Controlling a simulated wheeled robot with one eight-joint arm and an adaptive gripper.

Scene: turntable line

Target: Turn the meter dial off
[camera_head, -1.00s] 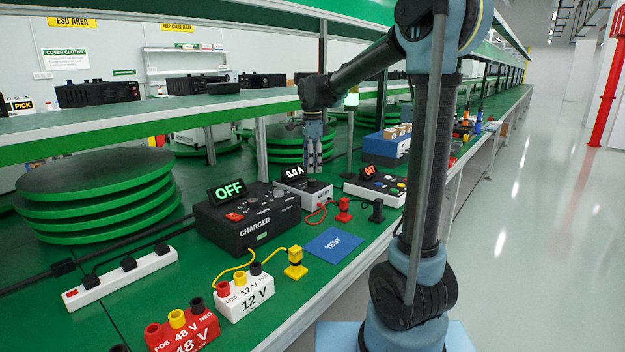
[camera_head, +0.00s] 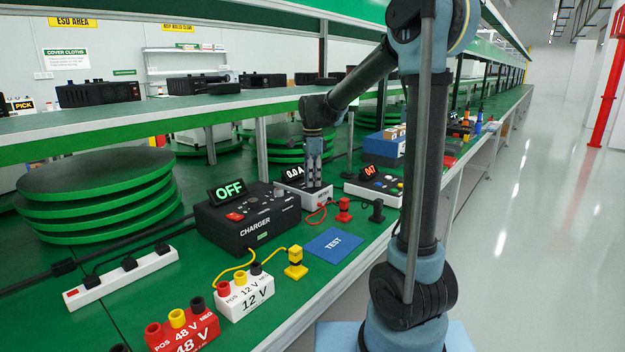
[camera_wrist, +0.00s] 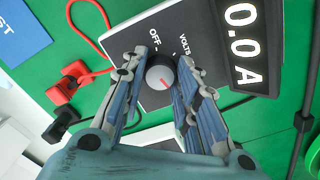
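The meter is a white box (camera_head: 322,203) with a dark face and a display (camera_head: 294,172) reading 0.0 A. In the wrist view its dial (camera_wrist: 160,74) is a round grey knob with a red mark toward the lower right of the picture. The OFF label (camera_wrist: 155,37) is above the knob, with VOLTS (camera_wrist: 186,45) to its right. My gripper (camera_head: 314,184) points down over the meter. In the wrist view my gripper (camera_wrist: 162,62) is open, with one finger on each side of the dial. Contact with the knob cannot be told.
The black charger (camera_head: 245,220) showing OFF stands left of the meter, and a box with a red display (camera_head: 370,171) stands right. A red lead and red clip (camera_wrist: 71,82) lie close to the meter. A shelf (camera_head: 235,105) runs behind and above.

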